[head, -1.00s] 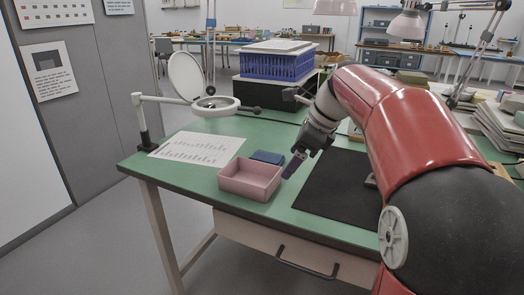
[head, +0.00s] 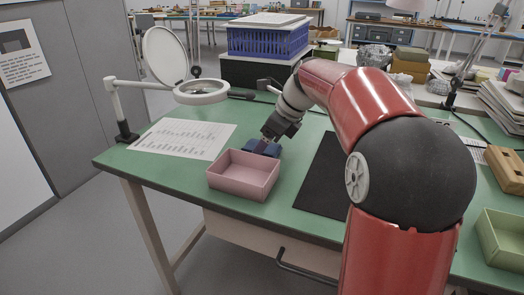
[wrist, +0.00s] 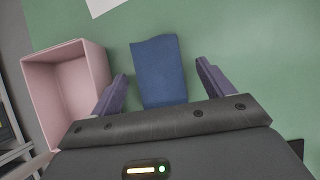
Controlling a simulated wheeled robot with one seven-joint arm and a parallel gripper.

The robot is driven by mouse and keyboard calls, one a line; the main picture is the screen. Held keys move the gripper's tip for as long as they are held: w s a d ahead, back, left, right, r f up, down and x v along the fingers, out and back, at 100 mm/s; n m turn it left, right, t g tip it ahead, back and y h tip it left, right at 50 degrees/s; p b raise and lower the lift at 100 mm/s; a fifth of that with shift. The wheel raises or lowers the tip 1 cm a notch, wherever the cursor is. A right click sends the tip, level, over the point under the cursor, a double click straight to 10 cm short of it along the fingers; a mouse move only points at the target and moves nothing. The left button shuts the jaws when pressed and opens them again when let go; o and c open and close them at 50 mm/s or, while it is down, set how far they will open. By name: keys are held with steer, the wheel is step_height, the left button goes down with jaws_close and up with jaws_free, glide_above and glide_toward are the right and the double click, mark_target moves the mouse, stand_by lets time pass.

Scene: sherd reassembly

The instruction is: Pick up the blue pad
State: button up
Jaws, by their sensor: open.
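The blue pad (wrist: 158,70) lies on the green table top, and in the wrist view its near part sits between the two spread fingers of my gripper (wrist: 163,85). Its near end is hidden by the gripper body. In the head view the blue pad (head: 264,147) shows just behind the pink box, partly covered by my gripper (head: 270,139). My gripper is open and empty, with clear space between each finger and the pad. The exact height of the fingertips over the table cannot be told.
An open pink box (head: 243,175) stands close in front of the pad; it also shows left of the fingers in the wrist view (wrist: 68,90). A printed sheet (head: 184,138) and a magnifier lamp (head: 201,91) are to the left. A dark mat (head: 322,181) lies to the right.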

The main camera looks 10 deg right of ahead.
mark_target(255, 144)
steer(key=shift+a+f, duration=0.1)
steer(key=c, duration=1.1)
steer(key=shift+c, duration=0.2)
steer(key=shift+r, duration=0.6)
step_height(255, 144, up, 2)
steer(key=shift+r+p, duration=0.1)
steer(key=shift+p, duration=0.25)
steer(key=s+d, duration=0.3)
steer(key=d, duration=0.2)
steer(key=s+d, duration=0.4)
steer(key=s+d+b, duration=0.1)
steer(key=s+d, duration=0.2)
steer(key=d, duration=0.2)
steer(key=shift+s+d, duration=0.25)
steer(key=shift+d, duration=0.05)
